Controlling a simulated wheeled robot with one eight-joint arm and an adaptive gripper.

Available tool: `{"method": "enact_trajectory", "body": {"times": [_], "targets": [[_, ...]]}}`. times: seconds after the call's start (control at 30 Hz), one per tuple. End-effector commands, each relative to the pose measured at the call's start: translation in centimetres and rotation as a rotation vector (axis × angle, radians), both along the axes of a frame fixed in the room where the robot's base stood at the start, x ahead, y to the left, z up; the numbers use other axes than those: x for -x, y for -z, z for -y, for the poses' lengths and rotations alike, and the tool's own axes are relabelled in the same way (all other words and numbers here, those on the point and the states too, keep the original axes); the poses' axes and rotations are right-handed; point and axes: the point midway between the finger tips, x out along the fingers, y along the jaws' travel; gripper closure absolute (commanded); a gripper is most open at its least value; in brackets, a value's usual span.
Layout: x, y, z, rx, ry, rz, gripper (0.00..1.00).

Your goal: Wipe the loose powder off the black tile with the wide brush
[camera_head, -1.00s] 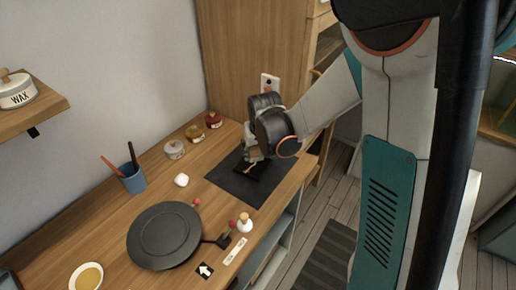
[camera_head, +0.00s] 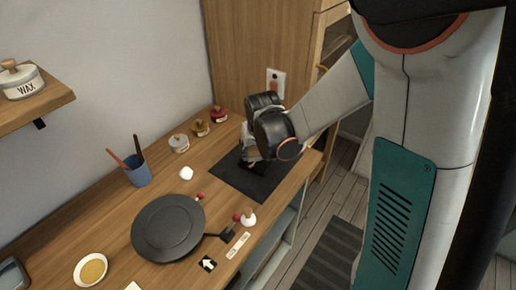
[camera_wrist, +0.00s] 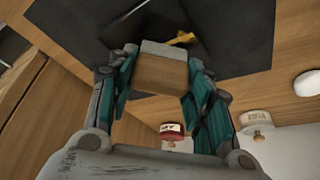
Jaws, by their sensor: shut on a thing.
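My gripper (camera_wrist: 155,88) is shut on the wide brush (camera_wrist: 160,74). Its wooden handle sits between the teal fingers, with a grey band (camera_wrist: 168,49) at the far end. The bristles are hidden. The black tile (camera_wrist: 205,22) lies on a dark grey mat (camera_wrist: 245,35), just beyond the brush in the wrist view. A yellow-gold streak (camera_wrist: 181,39) shows on it. In the head view my gripper (camera_head: 250,156) is low over the back part of the mat (camera_head: 262,186) and hides most of the tile. I cannot make out the loose powder or whether the brush touches the tile.
Small lidded jars (camera_head: 179,143) stand behind the mat, left of my gripper. A round black plate (camera_head: 168,228), a blue cup with tools (camera_head: 137,172), a white lump (camera_head: 186,173) and a small bottle (camera_head: 248,216) stand left and in front. A wooden cabinet (camera_head: 245,50) rises behind.

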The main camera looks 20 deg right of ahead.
Motion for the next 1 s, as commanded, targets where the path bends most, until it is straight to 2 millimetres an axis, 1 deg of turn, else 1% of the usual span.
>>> {"method": "enact_trajectory", "body": {"times": [0.4, 0.57, 0.8, 1.0], "targets": [[1.5, 0.1, -0.2, 0.001, -0.001, 0.000, 0.73], [1.6, 0.1, -0.5, 0.000, -0.001, 0.000, 0.73], [1.7, 0.0, -1.8, 0.001, -0.002, 0.000, 0.73], [1.7, 0.0, -1.9, 0.001, 0.000, 0.000, 0.73]]}}
